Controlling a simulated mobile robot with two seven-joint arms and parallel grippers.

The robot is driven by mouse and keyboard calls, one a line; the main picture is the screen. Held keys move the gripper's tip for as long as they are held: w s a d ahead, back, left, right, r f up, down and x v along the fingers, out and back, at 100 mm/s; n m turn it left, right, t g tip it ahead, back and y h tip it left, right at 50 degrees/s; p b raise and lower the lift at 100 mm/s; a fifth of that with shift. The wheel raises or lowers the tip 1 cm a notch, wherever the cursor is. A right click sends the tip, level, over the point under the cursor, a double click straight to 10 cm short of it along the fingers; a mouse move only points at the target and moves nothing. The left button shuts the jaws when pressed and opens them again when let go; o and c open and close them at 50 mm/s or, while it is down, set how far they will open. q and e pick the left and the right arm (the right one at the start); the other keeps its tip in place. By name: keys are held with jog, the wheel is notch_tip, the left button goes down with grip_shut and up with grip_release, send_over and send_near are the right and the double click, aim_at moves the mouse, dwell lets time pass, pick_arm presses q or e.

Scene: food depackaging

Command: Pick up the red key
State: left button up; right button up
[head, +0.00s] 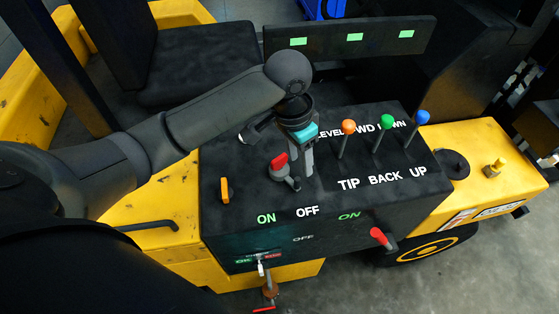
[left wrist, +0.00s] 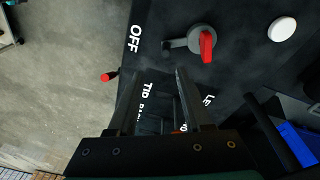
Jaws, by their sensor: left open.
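A red-handled key switch (head: 279,162) with a grey base stands on top of the black control panel (head: 225,150), above the OFF label. It also shows in the left wrist view (left wrist: 206,45), right of the fingertips. My left gripper (head: 308,168) is over the panel, just right of the red handle, pointing down. Its fingers are apart, with nothing seen between them in the left wrist view (left wrist: 161,74). The red handle is outside the fingers. A small key (head: 261,268) with a hanging tag sits on the panel's front face. My right gripper is not in view.
Orange (head: 348,127), green (head: 387,121) and blue (head: 423,117) knobbed levers stand right of my gripper. A red lever (head: 379,236) sticks out of the front face. A yellow switch (head: 225,190) is at the panel's left. A black seat (head: 200,60) is behind.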

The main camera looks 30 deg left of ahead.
pick_arm(q)
notch_tip(320, 180, up, 7)
jog(key=n+g+y, duration=0.1)
send_over(279, 158)
jog(key=f, duration=0.8)
jog(key=shift+s+f, duration=0.2)
jog(key=shift+f, duration=0.2)
jog(key=shift+w+f, duration=0.2)
jog(key=shift+f, duration=2.9)
grip_shut()
